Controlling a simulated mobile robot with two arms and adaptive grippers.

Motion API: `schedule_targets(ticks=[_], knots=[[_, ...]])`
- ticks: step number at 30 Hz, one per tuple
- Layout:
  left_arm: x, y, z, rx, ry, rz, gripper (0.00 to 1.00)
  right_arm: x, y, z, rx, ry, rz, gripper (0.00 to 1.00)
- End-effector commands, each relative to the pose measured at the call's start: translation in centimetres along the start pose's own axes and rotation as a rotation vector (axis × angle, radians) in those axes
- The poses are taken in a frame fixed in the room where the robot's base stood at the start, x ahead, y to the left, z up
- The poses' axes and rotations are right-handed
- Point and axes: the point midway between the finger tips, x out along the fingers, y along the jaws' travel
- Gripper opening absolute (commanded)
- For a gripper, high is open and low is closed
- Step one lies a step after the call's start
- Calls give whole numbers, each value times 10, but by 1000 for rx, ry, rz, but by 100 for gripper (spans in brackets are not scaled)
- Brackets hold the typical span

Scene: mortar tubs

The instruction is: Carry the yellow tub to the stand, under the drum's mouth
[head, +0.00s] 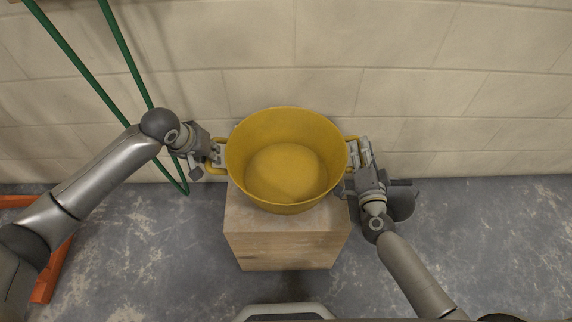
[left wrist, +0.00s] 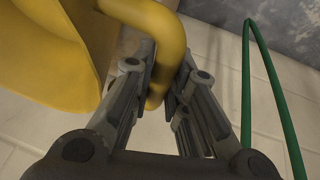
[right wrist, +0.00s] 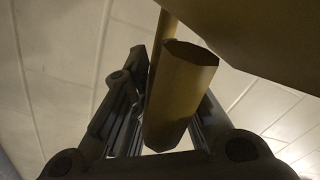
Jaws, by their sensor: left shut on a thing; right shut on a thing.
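The yellow tub (head: 284,128) is upright and looks empty, at or just above the top of a wooden block (head: 285,250); I cannot tell whether they touch. It has a handle on each side. My left gripper (head: 217,156) is shut on the tub's left handle, which shows between the fingers in the left wrist view (left wrist: 160,25). My right gripper (head: 357,157) is shut on the right handle, seen in the right wrist view (right wrist: 180,95). No drum is in view, and I cannot tell whether the block is the stand.
A pale block wall (head: 420,90) rises close behind the tub. Green poles (head: 72,65) lean at the left, near my left arm. An orange frame (head: 50,275) lies at the lower left. A dark grey object (head: 402,203) is beside my right gripper. Grey floor (head: 490,240) is clear at right.

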Motion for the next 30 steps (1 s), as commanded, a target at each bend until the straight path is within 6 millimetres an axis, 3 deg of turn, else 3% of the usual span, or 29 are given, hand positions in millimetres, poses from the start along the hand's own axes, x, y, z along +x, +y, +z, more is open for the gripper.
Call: schedule_targets(ticks=[11,30], knots=[[-5,0,-2,-3,-1,-3,0,0,-4,-4,-17,2,-1,0],[-46,8,-20,-5,0,-5,0,0,-42,-30,-14,3,-1,0]])
